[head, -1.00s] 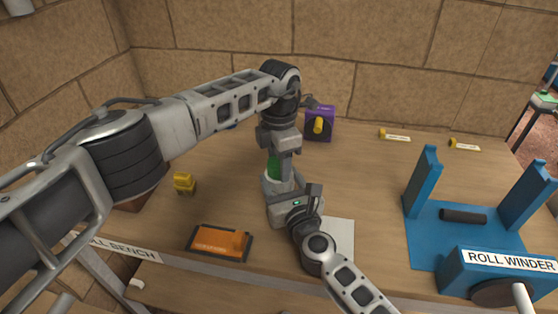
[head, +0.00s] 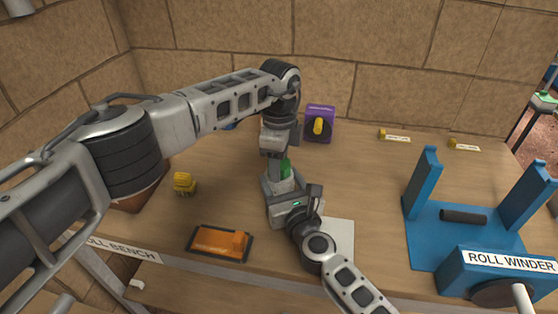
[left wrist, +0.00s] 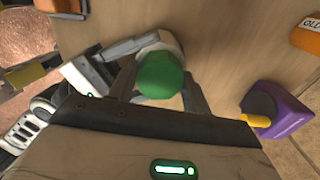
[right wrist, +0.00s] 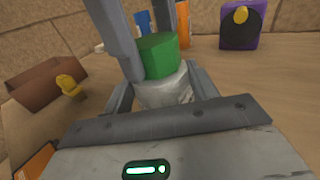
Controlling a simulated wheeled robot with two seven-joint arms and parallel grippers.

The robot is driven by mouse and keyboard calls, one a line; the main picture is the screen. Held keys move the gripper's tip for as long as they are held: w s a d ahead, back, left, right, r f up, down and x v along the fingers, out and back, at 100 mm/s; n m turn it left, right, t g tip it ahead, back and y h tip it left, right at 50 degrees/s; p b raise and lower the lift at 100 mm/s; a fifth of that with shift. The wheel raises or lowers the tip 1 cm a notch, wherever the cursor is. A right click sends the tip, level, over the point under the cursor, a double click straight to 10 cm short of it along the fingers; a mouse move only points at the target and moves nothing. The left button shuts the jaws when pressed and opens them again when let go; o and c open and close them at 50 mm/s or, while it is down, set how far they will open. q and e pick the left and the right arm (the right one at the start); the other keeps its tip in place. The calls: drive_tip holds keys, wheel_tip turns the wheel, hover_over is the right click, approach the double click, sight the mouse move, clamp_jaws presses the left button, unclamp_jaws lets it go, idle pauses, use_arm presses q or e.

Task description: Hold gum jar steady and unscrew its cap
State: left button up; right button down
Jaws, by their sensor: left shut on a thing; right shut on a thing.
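The gum jar is pale, with a green cap (head: 285,168) on top. The cap shows as a faceted disc in the left wrist view (left wrist: 160,75), and the right wrist view shows it (right wrist: 160,55) above the jar's pale body (right wrist: 165,90). My left gripper (head: 279,172) reaches down from above and is shut on the cap, a finger on each side. My right gripper (head: 283,190) is shut on the jar's body from the front, low over the bench. The jar stands upright. Whether there is a gap between cap and jar is unclear.
A purple box (head: 319,124) with a yellow knob stands behind. A yellow piece (head: 184,183) stands left, and a dark-edged orange tray (head: 219,244) lies in front. A pale sheet (head: 340,240) lies beside my right arm. The blue roll winder (head: 462,230) fills the right side.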

use_arm(q)
drive_tip(key=shift+n, duration=0.4)
drive_tip(key=shift+r, duration=0.2)
drive_tip(key=shift+r, duration=0.9)
drive_tip(key=shift+r, duration=0.1)
drive_tip(key=shift+r, duration=1.95)
use_arm(e)
drive_tip(key=shift+c, duration=1.9)
unclamp_jaws()
drive_tip(key=shift+s, duration=0.1)
